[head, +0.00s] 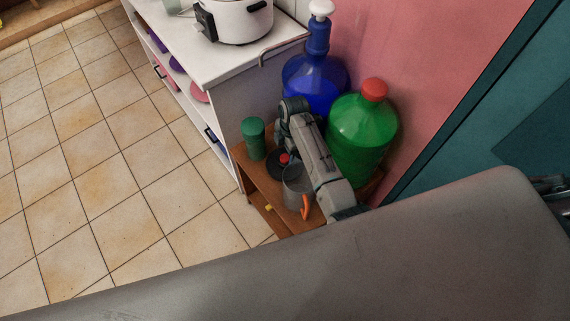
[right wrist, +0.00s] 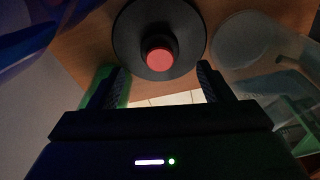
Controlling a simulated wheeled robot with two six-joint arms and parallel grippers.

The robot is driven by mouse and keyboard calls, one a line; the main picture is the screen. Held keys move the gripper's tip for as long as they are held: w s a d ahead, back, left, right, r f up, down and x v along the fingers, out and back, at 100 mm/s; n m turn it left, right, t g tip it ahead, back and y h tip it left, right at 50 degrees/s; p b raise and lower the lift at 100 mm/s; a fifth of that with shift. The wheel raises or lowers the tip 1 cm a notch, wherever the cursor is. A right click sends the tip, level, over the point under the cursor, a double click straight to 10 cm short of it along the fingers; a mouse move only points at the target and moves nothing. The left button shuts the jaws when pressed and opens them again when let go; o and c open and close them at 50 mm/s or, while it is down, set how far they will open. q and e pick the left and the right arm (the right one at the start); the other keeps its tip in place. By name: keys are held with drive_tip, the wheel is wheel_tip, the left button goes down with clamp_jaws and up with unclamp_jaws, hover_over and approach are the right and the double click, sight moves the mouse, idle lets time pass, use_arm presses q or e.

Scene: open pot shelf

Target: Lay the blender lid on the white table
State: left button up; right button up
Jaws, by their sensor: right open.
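The blender lid is a black disc with a red knob (head: 284,158), lying on the small brown wooden stand (head: 270,192) beside the clear blender jug (head: 294,184) with an orange handle. In the right wrist view the lid (right wrist: 132,42) lies flat beyond my fingertips, with its knob roughly centred between them. My right gripper (head: 284,132) is above the stand, behind the lid in the head view. It is open and empty, and its two fingers (right wrist: 163,84) show apart in the wrist view. The white table (head: 205,62) stands at the upper left. My left gripper is not in view.
A white cooker (head: 238,22) stands on the white table; its near corner looks bare. A green canister (head: 254,139) stands left of the lid. A blue bottle (head: 312,85) and a green bottle (head: 362,135) crowd the arm. Tiled floor (head: 110,180) is clear.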

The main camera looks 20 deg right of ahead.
sight(285, 157)
drive_tip(key=f, duration=0.5)
drive_tip(key=shift+a+f, duration=0.1)
drive_tip(key=shift+a, duration=0.15)
drive_tip(key=c, duration=1.1)
